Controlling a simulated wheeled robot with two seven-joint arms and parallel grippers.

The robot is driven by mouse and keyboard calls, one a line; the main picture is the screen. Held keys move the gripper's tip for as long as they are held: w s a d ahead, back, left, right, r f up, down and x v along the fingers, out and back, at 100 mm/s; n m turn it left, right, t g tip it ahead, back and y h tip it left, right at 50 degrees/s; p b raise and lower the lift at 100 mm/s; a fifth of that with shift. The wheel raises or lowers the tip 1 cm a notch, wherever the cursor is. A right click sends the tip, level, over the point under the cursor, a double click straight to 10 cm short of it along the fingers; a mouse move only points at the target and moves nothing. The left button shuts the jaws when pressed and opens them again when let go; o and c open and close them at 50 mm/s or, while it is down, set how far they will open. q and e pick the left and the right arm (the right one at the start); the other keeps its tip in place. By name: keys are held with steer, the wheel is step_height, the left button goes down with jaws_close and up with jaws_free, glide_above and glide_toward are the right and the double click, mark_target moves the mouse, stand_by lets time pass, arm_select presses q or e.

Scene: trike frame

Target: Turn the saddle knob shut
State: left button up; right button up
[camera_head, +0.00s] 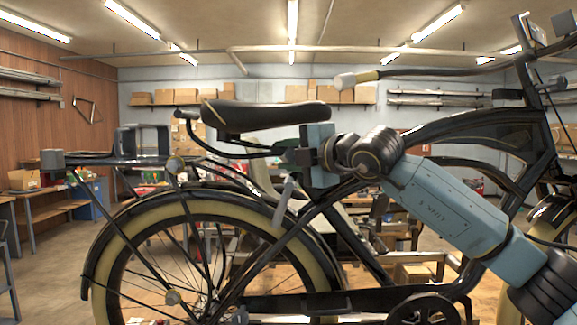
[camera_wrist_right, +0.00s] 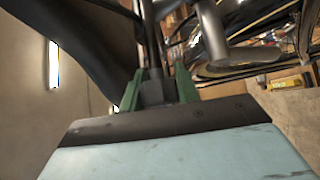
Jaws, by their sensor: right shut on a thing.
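The black saddle (camera_head: 265,115) sits above the rear wheel in the head view. My right gripper (camera_head: 290,156) reaches in from the right just under the saddle. In the right wrist view, the two green fingers of my right gripper (camera_wrist_right: 158,82) stand on either side of a dark block (camera_wrist_right: 154,94), which appears to be the saddle knob, and are shut on it. A dark post rises behind the block. The knob's turn angle cannot be told, and in the head view the gripper hides it. My left gripper is not in view.
The trike frame (camera_head: 480,130) and rear wheel (camera_head: 105,255) surround my right arm closely. A grey lever-like part (camera_head: 284,200) hangs just below the gripper. A handlebar grip (camera_head: 357,79) is above the arm. Shelves with cardboard boxes (camera_head: 355,94) line the back wall.

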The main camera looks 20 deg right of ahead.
steer(key=shift+a+f+n+g+b, duration=0.1)
steer(key=shift+f+n+g+b, duration=0.25)
steer(key=shift+b, duration=0.35)
steer(key=shift+r+n+h, duration=0.2)
steer(key=shift+n+h, duration=0.05)
steer(key=shift+h, duration=0.25)
steer(key=shift+n+g+h+p, duration=0.8)
steer(key=shift+n+g, duration=0.1)
steer(key=shift+g, duration=0.05)
arm_select(q)
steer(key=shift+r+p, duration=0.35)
steer(key=shift+p, duration=0.3)
arm_select(e)
steer(key=shift+d+f+n+g+h, duration=0.15)
steer(key=shift+d+n+g+h, duration=0.1)
steer(key=shift+n+g+h, duration=0.5)
steer(key=shift+f+h, duration=0.1)
steer(key=shift+h, duration=0.15)
steer(key=o, duration=1)
steer(key=shift+c, duration=0.2)
steer(key=shift+s, duration=0.1)
